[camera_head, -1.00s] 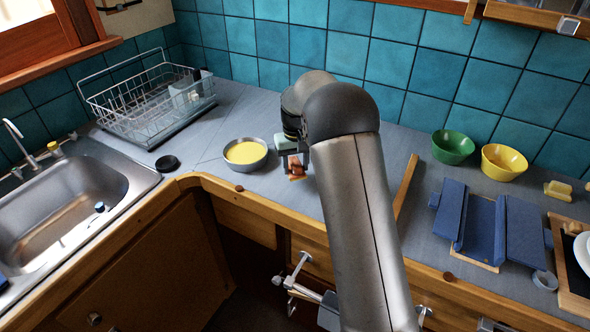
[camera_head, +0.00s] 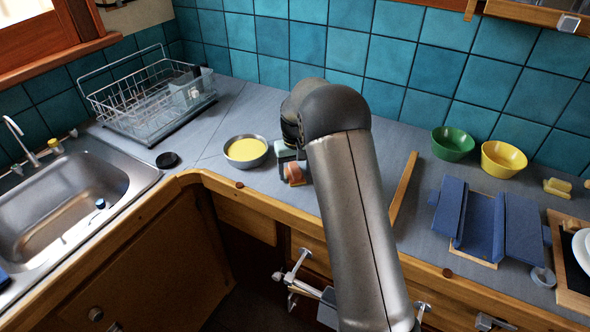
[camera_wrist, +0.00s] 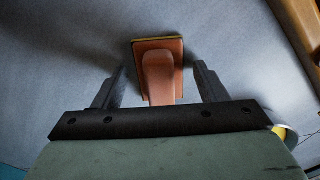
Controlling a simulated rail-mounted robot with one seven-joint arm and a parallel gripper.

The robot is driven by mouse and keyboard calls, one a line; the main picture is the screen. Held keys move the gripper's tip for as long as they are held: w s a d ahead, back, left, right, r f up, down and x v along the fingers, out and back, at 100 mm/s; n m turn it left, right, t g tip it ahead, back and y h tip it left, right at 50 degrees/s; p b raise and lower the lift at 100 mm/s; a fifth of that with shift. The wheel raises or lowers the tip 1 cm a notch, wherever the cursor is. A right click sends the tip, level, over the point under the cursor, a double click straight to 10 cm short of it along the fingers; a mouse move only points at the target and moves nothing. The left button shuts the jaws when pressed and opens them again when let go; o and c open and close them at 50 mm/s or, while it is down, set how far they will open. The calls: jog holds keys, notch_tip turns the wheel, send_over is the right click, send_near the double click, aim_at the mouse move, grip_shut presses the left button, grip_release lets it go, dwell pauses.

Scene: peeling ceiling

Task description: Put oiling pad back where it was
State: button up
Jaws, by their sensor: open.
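The oiling pad (camera_wrist: 160,66), an orange-brown block with a raised handle and a thin pale edge, is in the upper middle of the wrist view. It also shows in the head view (camera_head: 294,174), on the grey counter just right of the bowl of yellow liquid. My gripper (camera_wrist: 160,78) is open, with one dark finger on each side of the pad's handle and visible gaps on both sides. In the head view, my arm hides most of the gripper and part of the counter behind it.
A metal bowl of yellow liquid (camera_head: 246,152) stands close left of the pad. A dish rack (camera_head: 150,105) and sink (camera_head: 75,195) are farther left. A green bowl (camera_head: 453,145), yellow bowl (camera_head: 503,161) and blue holder (camera_head: 482,225) stand right.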

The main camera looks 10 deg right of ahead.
aim_at(295, 168)
notch_tip(295, 168, up, 12)
jog(key=b, duration=0.2)
jog(key=s+r, duration=0.2)
jog(key=s, duration=0.6)
jog(key=s+r, duration=0.3)
jog(key=s, duration=0.6)
jog(key=s+f, duration=0.3)
jog(key=s, duration=0.8)
jog(key=s+f, duration=0.3)
jog(key=s, duration=0.8)
jog(key=shift+f+m+t, duration=0.2)
jog(key=shift+m+t, duration=0.2)
